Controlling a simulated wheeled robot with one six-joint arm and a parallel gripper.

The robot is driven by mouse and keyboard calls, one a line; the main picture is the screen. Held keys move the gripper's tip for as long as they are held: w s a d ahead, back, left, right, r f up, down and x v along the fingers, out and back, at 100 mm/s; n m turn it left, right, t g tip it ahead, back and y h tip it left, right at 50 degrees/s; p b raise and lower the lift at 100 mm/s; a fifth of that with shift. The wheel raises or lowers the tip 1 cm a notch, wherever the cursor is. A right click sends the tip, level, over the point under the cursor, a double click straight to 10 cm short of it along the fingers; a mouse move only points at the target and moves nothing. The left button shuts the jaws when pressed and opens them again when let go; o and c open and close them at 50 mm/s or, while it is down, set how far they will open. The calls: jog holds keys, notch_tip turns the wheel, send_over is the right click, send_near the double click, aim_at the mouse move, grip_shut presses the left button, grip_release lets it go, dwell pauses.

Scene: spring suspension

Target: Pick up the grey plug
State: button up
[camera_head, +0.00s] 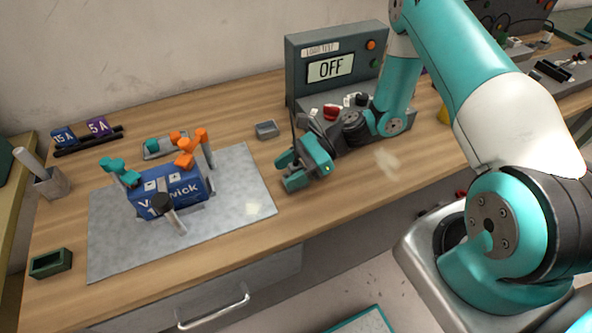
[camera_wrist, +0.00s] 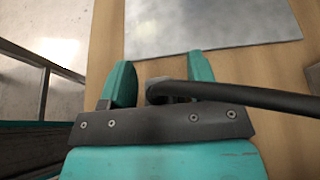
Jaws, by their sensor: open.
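My gripper (camera_head: 288,172) is open, low over the bench just right of the grey metal sheet. In the wrist view its two teal fingers (camera_wrist: 160,74) stand apart. A dark grey rounded piece (camera_wrist: 156,88) shows between them, with a thick black cable (camera_wrist: 250,96) running off to the right. It seems to be the grey plug, but I cannot tell for certain or see whether the fingers touch it. In the head view the space between the fingers is hidden, and a thin dark line rises beside the gripper.
The metal sheet (camera_head: 240,207) carries a blue box (camera_head: 172,196) with teal and orange clamps. A small grey tray (camera_head: 266,130) sits behind my gripper. The load tester (camera_head: 330,68) reads OFF at the back. The wooden bench front is clear.

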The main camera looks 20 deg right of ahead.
jog(key=shift+c, duration=0.4)
grip_shut()
